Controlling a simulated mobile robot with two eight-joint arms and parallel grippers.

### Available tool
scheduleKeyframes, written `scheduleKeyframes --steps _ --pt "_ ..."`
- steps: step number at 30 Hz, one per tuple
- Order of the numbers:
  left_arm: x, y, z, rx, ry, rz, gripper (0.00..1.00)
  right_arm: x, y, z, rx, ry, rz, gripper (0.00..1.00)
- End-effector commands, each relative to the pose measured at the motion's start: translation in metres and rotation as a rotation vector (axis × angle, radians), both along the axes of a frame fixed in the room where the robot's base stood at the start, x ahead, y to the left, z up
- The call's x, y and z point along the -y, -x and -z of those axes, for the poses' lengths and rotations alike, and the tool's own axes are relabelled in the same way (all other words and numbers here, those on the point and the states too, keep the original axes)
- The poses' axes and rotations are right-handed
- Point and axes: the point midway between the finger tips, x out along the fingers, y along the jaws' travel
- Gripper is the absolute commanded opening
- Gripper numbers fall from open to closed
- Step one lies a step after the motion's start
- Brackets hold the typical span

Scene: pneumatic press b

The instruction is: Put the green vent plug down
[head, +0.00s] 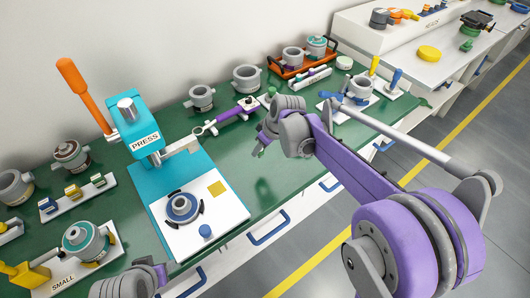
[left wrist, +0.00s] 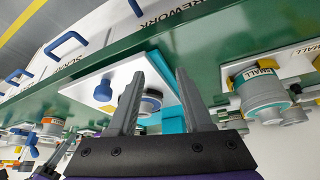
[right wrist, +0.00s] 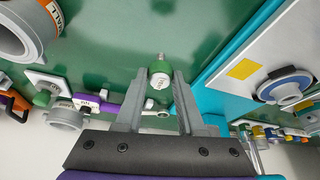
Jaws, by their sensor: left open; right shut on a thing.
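The green vent plug (right wrist: 160,80), green with a white band and a small metal tip, sits between the fingers of my right gripper (right wrist: 158,98) in the right wrist view. My right gripper is shut on it, above the green bench top. In the head view the right gripper (head: 260,146) is right of the press, over the bench; the plug cannot be made out there. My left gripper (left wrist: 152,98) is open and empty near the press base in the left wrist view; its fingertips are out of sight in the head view.
The teal press (head: 142,130) with its white base plate (head: 207,232) stands left of my right gripper. A purple-handled ring wrench (head: 235,114) and a small white stand with a green piece (head: 271,93) lie behind it. Green bench top (head: 270,190) is clear near the front edge.

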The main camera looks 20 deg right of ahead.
Motion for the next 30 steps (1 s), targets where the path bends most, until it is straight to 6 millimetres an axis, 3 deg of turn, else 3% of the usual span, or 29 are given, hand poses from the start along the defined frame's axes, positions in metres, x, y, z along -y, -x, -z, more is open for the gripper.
scheduleKeyframes --steps 3,8,15,26,27,30 --pt "0.0 0.001 0.002 -0.001 0.0 0.0 0.5 0.0 0.0 0.018 0.0 0.0 0.0 0.07" --pt "0.0 0.001 0.002 -0.001 0.0 0.0 0.5 0.0 0.0 0.03 0.0 0.0 0.0 0.07" --pt "0.0 0.001 0.005 -0.002 0.0 0.0 0.5 0.0 0.0 0.06 0.0 0.0 0.0 0.07" --pt "0.0 0.002 0.008 -0.004 0.0 0.0 0.5 0.0 0.0 0.065 0.0 0.0 0.0 0.07" --pt "0.0 0.002 0.007 -0.003 0.0 0.0 0.5 0.0 0.0 0.065 0.0 0.0 0.0 0.43" --pt "0.0 0.002 0.007 -0.003 0.0 0.0 0.5 0.0 0.0 0.064 0.0 0.0 0.0 0.61"
